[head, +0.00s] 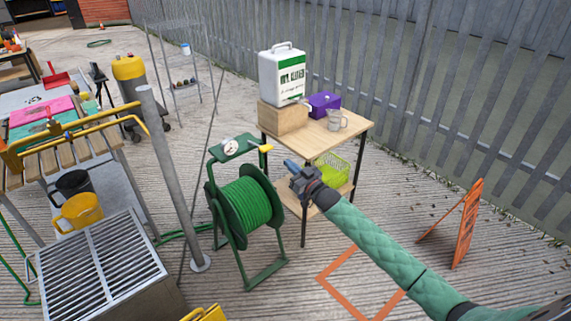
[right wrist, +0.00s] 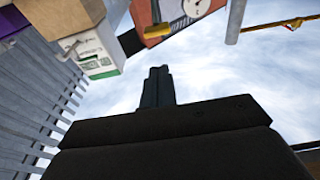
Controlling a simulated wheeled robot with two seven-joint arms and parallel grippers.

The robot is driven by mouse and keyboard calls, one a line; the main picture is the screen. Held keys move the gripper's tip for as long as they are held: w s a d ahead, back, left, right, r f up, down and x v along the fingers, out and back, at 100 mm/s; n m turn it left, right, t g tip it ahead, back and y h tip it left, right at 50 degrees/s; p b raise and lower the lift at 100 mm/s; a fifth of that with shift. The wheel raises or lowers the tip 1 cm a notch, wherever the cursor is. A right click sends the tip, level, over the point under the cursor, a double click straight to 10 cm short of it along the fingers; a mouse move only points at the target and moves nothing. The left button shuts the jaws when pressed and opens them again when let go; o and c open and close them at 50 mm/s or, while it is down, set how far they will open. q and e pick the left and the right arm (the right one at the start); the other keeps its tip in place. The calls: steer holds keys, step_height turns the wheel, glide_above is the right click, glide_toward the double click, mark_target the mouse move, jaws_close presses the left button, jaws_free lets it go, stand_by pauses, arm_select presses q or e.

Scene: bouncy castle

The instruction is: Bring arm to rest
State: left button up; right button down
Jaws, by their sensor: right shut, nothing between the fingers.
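My right arm, in a green quilted sleeve, reaches in from the lower right of the head view. Its gripper (head: 290,166) is shut and empty, just in front of the small wooden table (head: 352,126) and right of the green hose reel (head: 246,206). The right wrist view shows the closed dark fingers (right wrist: 158,84) against the sky. My left gripper is in neither view.
A white first-aid-style box (head: 282,76) stands on a cardboard box (head: 282,118), beside a purple box (head: 324,103) and a clear mug (head: 336,120). A lime basket (head: 333,168) sits on the lower shelf. A grey post (head: 172,175) and orange sign (head: 467,225) stand nearby.

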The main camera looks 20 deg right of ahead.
steer(key=shift+s, duration=0.2)
stand_by(0.5)
step_height(320, 180, down, 5)
steer(key=d+g+h, duration=0.2)
steer(key=g+h, duration=0.1)
steer(key=h, duration=0.1)
steer(key=s+a+f+g+h, duration=0.15)
steer(key=s+a+g, duration=0.35)
steer(key=s, duration=0.9)
steer(key=s+a+f+g, duration=0.25)
steer(key=s+a, duration=0.45)
steer(key=s, duration=0.7)
steer(key=s+a+f+g, duration=0.1)
steer(key=s+a+g, duration=0.4)
steer(key=s, duration=0.8)
steer(key=s+a+f, duration=0.1)
steer(key=s+f, duration=0.2)
steer(key=s, duration=0.3)
steer(key=s+a+f+m+g, duration=0.1)
steer(key=s+a+f, duration=0.1)
steer(key=s, duration=0.4)
steer(key=shift+s+a+f+m, duration=0.2)
steer(key=shift+s+f+m, duration=0.15)
steer(key=shift+f, duration=0.1)
steer(key=shift+s, duration=0.1)
